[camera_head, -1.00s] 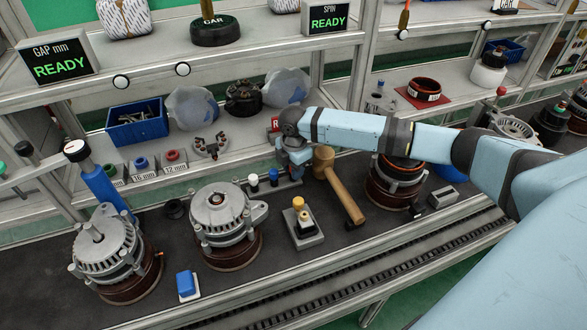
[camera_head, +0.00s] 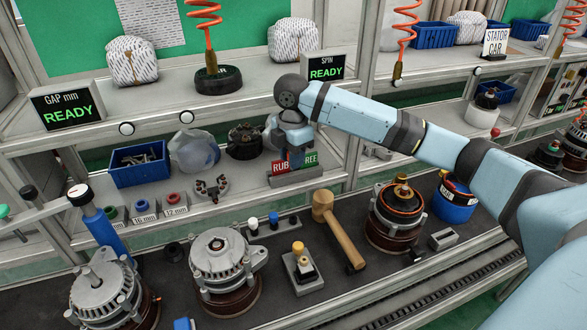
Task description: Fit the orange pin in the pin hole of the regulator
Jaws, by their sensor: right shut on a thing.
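My right gripper (camera_head: 291,155) is over the middle shelf, directly at the small RUB / FREE sign (camera_head: 280,167). Its fingers are small and partly merge with the sign behind them. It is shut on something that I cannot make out. On the lower bench a small grey block (camera_head: 308,286) carries a black and whitish part with an orange-yellow top (camera_head: 298,248), which may be the regulator and the pin. I cannot tell whether that top is a separate pin, and no pin hole shows. My left gripper is not in view.
A wooden mallet (camera_head: 343,232) lies right of the grey block. Alternators (camera_head: 219,254) stand on both sides along the bench. The middle shelf holds a blue bin (camera_head: 138,172) and a clear bag (camera_head: 195,152).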

